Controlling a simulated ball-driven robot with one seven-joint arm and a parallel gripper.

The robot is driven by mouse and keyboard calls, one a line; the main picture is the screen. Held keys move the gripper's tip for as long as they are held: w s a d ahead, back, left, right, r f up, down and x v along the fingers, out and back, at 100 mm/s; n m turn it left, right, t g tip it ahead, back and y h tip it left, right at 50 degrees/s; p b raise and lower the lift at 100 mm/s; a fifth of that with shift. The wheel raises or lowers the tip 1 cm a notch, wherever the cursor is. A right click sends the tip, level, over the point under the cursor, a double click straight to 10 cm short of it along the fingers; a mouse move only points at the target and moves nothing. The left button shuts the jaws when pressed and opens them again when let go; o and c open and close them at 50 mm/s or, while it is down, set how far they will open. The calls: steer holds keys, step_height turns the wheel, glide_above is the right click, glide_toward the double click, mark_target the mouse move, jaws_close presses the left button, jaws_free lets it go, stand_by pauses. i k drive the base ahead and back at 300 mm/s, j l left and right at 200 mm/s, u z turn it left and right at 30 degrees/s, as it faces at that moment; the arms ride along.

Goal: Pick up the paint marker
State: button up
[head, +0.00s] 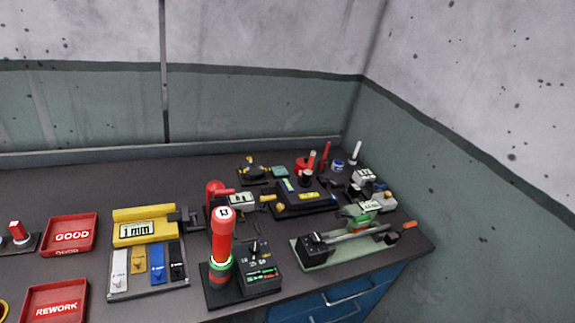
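No object is clearly readable as the paint marker at this size. Two slim upright sticks stand at the back right of the bench: a white one (356,152) and a red one (325,156). A shorter stick with an orange-red top (311,160) stands just left of the red one. I cannot tell which of these, if any, is the paint marker. All stand apart from each other on or near small stands, with their bases partly hidden by clutter. My gripper is not in view.
The dark bench (180,178) ends at a right front corner above blue drawers (335,303). A tall red cylinder (222,240), a yellow gauge (143,226) and a green-based device (350,243) stand in front. Red trays (73,219) lie left. Walls close the back and right.

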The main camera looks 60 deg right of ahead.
mark_target(308, 171)
steer(key=z, duration=1.65)
steer(key=i+j, duration=0.25)
steer(key=i, duration=0.25)
steer(key=i+j+u, duration=0.1)
steer(key=i+j, duration=0.15)
steer(key=i, duration=0.2)
steer(key=i+j, duration=0.2)
steer(key=i, duration=0.3)
steer(key=z, duration=0.5)
